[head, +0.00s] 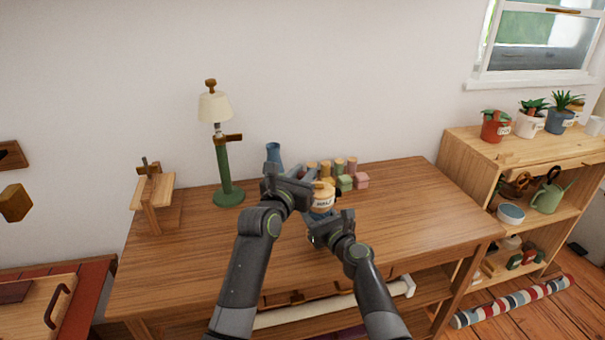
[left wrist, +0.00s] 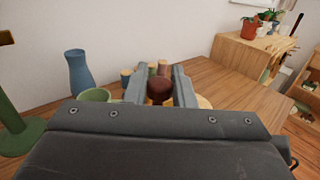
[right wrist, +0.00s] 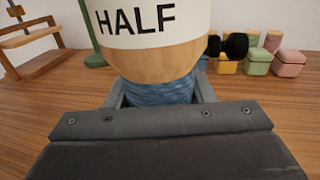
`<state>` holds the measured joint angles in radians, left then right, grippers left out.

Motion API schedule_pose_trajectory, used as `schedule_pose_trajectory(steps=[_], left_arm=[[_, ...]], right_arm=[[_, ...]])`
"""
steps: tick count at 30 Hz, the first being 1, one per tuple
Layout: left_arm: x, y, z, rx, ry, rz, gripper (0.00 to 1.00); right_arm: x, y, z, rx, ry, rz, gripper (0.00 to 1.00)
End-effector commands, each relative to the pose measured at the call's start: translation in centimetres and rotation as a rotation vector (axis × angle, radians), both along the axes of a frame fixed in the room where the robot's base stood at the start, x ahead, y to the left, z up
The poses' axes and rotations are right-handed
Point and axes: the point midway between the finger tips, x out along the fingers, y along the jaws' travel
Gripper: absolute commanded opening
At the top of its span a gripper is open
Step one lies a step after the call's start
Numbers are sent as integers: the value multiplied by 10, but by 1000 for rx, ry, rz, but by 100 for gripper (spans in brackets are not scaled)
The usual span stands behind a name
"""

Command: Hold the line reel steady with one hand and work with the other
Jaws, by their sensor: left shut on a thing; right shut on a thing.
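The line reel (head: 322,197) stands on the wooden table between my grippers. It has a wooden body, a white band marked HALF (right wrist: 150,22) and blue line (right wrist: 160,92) wound below. My right gripper (head: 322,226) is shut on the blue-wound lower part; its fingers show either side of it in the right wrist view. My left gripper (left wrist: 160,88) is above, shut on a dark brown round knob (left wrist: 160,91) at the reel's top. A small black part (right wrist: 234,46) shows beside the reel; I cannot tell what it belongs to. The arms hide much of the reel.
A blue vase (head: 273,154), a green cup (left wrist: 95,95) and several coloured pots (head: 360,180) stand behind the reel. A green lamp (head: 224,165) and wooden stand (head: 153,200) are at left. The table's right side (head: 430,205) is clear. A plant shelf (head: 480,150) stands right.

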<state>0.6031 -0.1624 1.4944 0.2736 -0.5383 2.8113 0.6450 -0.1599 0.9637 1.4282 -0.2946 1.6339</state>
Motion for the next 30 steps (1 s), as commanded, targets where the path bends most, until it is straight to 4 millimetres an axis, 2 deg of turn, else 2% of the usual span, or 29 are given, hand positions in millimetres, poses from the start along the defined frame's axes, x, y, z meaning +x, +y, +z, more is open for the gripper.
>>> schedule_pose_trajectory(steps=[1, 14, 15, 19, 30], left_arm=[[-1, -1, -4, 1, 10, 2, 0], [-1, 0, -4, 1, 9, 9, 0], [-1, 0, -4, 1, 9, 9, 24], [-1, 0, -3, 1, 6, 9, 41], [-3, 1, -1, 0, 1, 10, 43]], right_arm=[[0, 1, 2, 1, -4, 1, 18], [0, 1, 3, 3, -4, 1, 18], [0, 1, 3, 3, -4, 1, 18], [0, 1, 2, 2, -3, 1, 18], [0, 0, 2, 2, -3, 0, 18]])
